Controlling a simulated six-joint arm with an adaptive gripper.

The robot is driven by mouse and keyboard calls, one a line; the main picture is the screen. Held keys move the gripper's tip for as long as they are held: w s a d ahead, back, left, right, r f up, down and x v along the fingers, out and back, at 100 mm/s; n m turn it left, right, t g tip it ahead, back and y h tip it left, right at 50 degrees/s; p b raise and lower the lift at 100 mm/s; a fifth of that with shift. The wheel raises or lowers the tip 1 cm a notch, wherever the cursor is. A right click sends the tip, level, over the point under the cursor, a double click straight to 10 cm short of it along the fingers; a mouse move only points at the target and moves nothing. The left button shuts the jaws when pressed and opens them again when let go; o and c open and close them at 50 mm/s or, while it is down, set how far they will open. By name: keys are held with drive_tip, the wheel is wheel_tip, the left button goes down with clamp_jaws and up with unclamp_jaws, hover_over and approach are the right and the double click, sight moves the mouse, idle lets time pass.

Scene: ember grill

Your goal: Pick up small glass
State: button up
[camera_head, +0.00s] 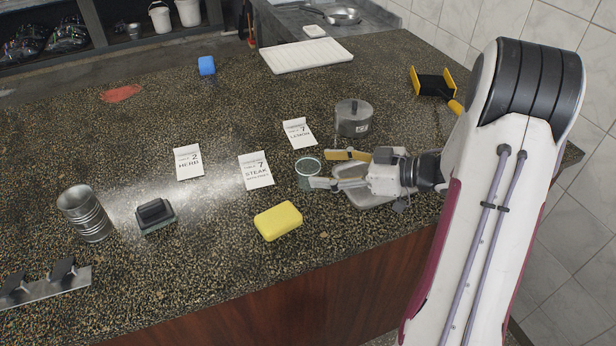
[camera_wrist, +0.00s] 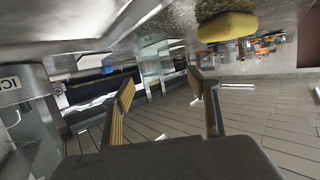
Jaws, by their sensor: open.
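The small glass (camera_head: 308,173), clear with a greenish tint, stands upright on the speckled counter in the head view. It also shows in the wrist view (camera_wrist: 154,62), ahead of my fingers and between their lines. My gripper (camera_head: 322,169) is low over the counter, just right of the glass, pointing left at it. Its two fingers (camera_wrist: 163,84) are apart with nothing held. One fingertip is by the glass's far right side, the other by its near right side. I cannot tell if either touches it.
A lidded metal pot (camera_head: 353,119) stands behind my gripper; a metal tray (camera_head: 362,199) lies partly under it. A yellow sponge (camera_head: 278,221) is in front of the glass. Paper tickets (camera_head: 256,171) lie left, one (camera_head: 299,132) behind. The counter's front edge is near.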

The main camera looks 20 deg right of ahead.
sight(298, 164)
drive_tip(key=shift+a, duration=0.1)
drive_tip(key=shift+r+x, duration=0.15)
drive_tip(key=shift+x, duration=1.1)
drive_tip(key=shift+r+x, duration=0.1)
drive_tip(key=shift+x, duration=1.2)
drive_tip(key=shift+w, duration=0.15)
drive_tip(key=c, duration=1.3)
